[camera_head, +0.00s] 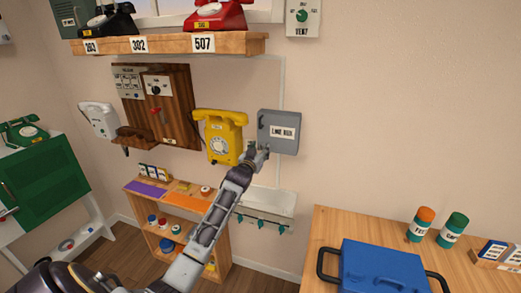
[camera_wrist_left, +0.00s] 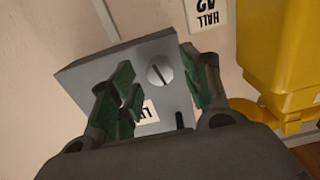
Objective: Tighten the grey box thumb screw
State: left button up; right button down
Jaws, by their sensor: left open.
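The grey box (camera_head: 280,131), with a white "LINE BOX" label, hangs on the wall right of the yellow phone. In the left wrist view the grey box (camera_wrist_left: 150,60) appears turned over, with its round slotted thumb screw (camera_wrist_left: 160,74) facing the camera. My left gripper (camera_head: 257,153) is at the box's lower left corner in the head view. In the left wrist view my left gripper (camera_wrist_left: 158,88) is open, with green-padded fingers on either side of the screw. I cannot tell whether they touch it. The screw is hidden in the head view. My right gripper is out of view.
The yellow wall phone (camera_head: 221,136) hangs close to the left of the gripper and box. A white rail with hooks (camera_head: 262,212) is below. A wooden table (camera_head: 330,230) with a blue case (camera_head: 380,268) stands lower right. The wall right of the box is clear.

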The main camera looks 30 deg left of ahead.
pick_arm(q)
jog(key=shift+w, duration=0.3)
jog(key=shift+c, duration=0.4)
jog(key=c, duration=1)
jog(key=shift+o, duration=0.2)
jog(key=shift+a+r+m+p, duration=0.1)
jog(key=shift+m+p, duration=0.35)
jog(key=shift+m, duration=0.15)
jog(key=o, duration=1)
jog(key=shift+o, duration=0.2)
jog(key=shift+s, duration=0.1)
jog(key=v, duration=1.2)
